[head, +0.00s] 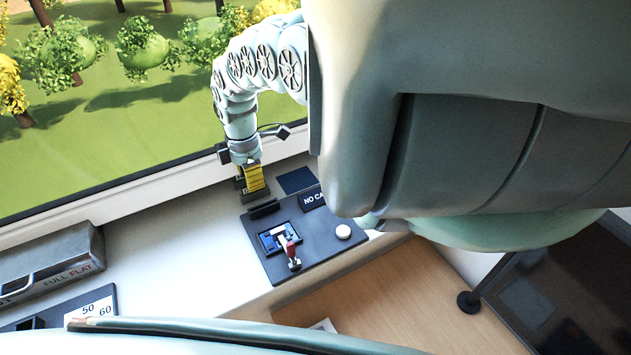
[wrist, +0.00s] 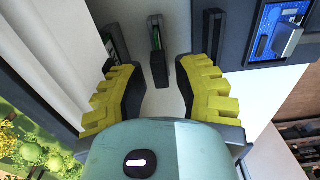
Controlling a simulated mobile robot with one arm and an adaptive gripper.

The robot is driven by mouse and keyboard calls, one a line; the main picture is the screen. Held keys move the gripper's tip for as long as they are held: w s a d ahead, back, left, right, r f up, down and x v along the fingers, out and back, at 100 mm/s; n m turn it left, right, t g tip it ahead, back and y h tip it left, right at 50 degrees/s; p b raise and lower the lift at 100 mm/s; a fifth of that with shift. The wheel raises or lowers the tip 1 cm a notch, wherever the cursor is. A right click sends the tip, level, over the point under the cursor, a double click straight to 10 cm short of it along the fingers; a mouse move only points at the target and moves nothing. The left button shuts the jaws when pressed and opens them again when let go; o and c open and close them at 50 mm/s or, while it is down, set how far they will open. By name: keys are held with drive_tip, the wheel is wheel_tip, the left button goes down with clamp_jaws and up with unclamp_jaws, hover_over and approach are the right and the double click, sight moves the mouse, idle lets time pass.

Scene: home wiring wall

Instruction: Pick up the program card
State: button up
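My gripper (head: 252,182) is low over the white ledge by the window, left of the dark control panel (head: 300,240). In the wrist view its yellow-padded fingers (wrist: 160,68) are spread apart. A thin upright dark piece with a green face (wrist: 155,40), possibly the program card in a holder, stands beyond and between the fingertips. It shows no clear contact with either finger. Another dark piece with a green strip (wrist: 112,40) stands to its left. I cannot tell for sure which is the card. The head view hides both behind my gripper.
The panel has a slotted black block (head: 264,208), a blue circuit board (head: 278,238), a red lever (head: 292,255), a white button (head: 343,231) and a display reading "NO CA". A grey box (head: 50,265) marked "FULL FLAT" stands left. The ledge (head: 170,245) between is clear.

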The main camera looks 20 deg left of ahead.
wheel_tip(320, 180, down, 2)
drive_tip(key=shift+s+f, duration=0.1)
drive_tip(key=shift+d+f, duration=0.1)
drive_tip(key=shift+f, duration=0.2)
clamp_jaws()
idle(0.4)
